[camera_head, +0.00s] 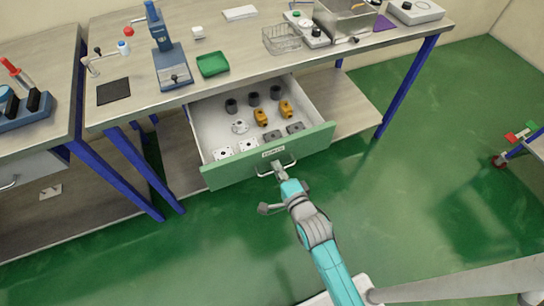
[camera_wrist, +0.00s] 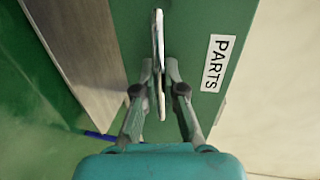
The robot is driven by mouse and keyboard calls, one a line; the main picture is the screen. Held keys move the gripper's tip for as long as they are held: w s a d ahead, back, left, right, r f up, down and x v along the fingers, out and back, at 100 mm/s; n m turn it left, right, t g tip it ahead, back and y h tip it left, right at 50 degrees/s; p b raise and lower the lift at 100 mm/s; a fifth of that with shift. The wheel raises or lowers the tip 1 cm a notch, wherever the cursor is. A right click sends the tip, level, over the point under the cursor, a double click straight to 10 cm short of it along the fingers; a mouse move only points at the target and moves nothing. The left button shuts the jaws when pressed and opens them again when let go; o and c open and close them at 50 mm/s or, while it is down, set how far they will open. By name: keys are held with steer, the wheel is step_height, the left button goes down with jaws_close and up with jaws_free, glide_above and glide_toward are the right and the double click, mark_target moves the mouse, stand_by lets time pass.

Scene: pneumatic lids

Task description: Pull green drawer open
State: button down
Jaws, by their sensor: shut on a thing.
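The green drawer (camera_head: 222,176) hangs well out from under the workbench in the head view, its inside showing. Its green front also shows in the wrist view (camera_wrist: 195,25), with a white PARTS label (camera_wrist: 215,63). A metal bar handle (camera_head: 289,165) crosses the front; in the wrist view the handle (camera_wrist: 158,45) stands upright in the picture. My gripper (camera_head: 279,173) is at the handle, and in the wrist view its two fingers (camera_wrist: 159,80) are closed around the bar, one on each side. Part of the handle between the fingers is hidden.
Several grey, black and yellow parts (camera_head: 261,117) lie in the drawer. The workbench (camera_head: 225,30) carries a press (camera_head: 168,55), a green tray (camera_head: 212,64) and a wire basket (camera_head: 282,39). Blue legs (camera_head: 408,85) flank the drawer.

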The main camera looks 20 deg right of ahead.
steer(key=shift+s, duration=0.7)
steer(key=c, duration=1.2)
jaws_free()
steer(key=shift+c, duration=0.2)
steer(key=v, duration=1.2)
steer(key=s+r+n, duration=0.3)
steer(key=s+n, duration=0.6)
steer(key=s, duration=0.2)
steer(key=s+r+n, duration=0.4)
steer(key=s+n, duration=0.5)
steer(key=s, duration=0.2)
steer(key=shift+r+g, duration=0.3)
steer(key=shift+g, duration=0.1)
